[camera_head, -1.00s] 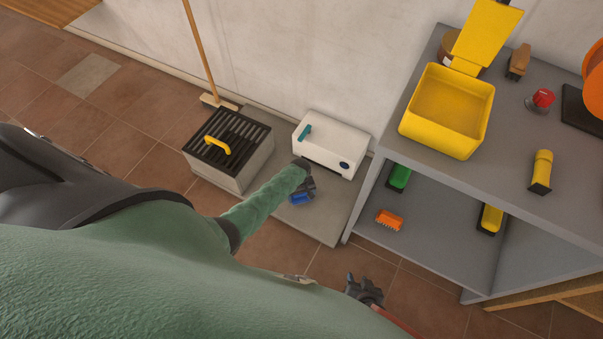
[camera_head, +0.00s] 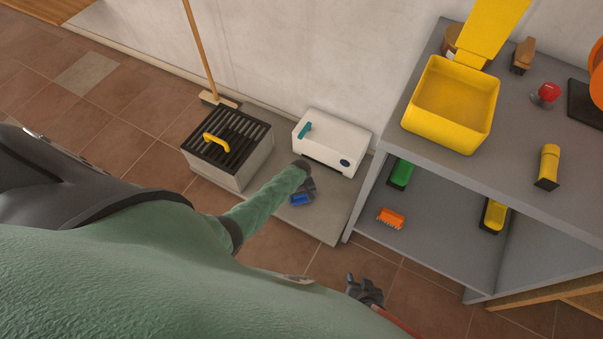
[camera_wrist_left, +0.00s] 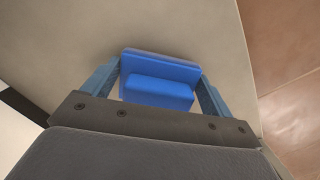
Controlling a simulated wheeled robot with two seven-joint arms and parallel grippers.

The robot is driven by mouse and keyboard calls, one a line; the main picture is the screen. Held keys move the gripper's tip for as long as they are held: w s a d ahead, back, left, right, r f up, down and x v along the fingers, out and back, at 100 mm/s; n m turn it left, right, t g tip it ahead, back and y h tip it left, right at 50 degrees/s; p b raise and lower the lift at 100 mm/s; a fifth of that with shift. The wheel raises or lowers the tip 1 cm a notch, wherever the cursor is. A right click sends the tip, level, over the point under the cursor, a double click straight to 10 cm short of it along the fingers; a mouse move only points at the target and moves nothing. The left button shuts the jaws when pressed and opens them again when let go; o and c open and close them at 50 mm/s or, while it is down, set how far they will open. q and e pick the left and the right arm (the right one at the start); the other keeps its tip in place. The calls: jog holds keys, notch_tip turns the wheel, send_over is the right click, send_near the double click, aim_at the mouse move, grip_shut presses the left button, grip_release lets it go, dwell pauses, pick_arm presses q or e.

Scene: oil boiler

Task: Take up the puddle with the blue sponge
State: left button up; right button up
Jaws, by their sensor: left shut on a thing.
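My left gripper (camera_head: 305,192) is shut on the blue sponge (camera_head: 300,200), low over the grey slab (camera_head: 328,228) in front of the white box. In the left wrist view the blue sponge (camera_wrist_left: 160,80) sits between the two fingers (camera_wrist_left: 158,90), with the pale slab surface behind it. I cannot tell whether the sponge touches the slab. No puddle can be made out; the sponge and arm hide part of the slab. My right gripper (camera_head: 366,291) is near the bottom of the head view, over the tiled floor; I cannot tell whether it is open.
A white box (camera_head: 330,142) stands behind the left gripper. A grated bin (camera_head: 243,165) with a yellow handle is to its left. A grey shelf unit (camera_head: 430,250) stands to the right, holding a yellow open box (camera_head: 450,130) and an orange brush (camera_head: 391,218).

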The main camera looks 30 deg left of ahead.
pick_arm(q)
jog(key=o, duration=0.7)
jog(key=r, duration=0.2)
jog(key=r+p, duration=0.1)
jog(key=r, duration=0.1)
jog(key=r+p, duration=0.1)
jog(key=r, duration=0.1)
jog(key=shift+w+a+r, duration=0.2)
jog(key=shift+w+a, duration=0.05)
jog(key=shift+w, duration=0.05)
jog(key=shift+w+a+r, duration=0.1)
jog(key=shift+r, duration=0.6)
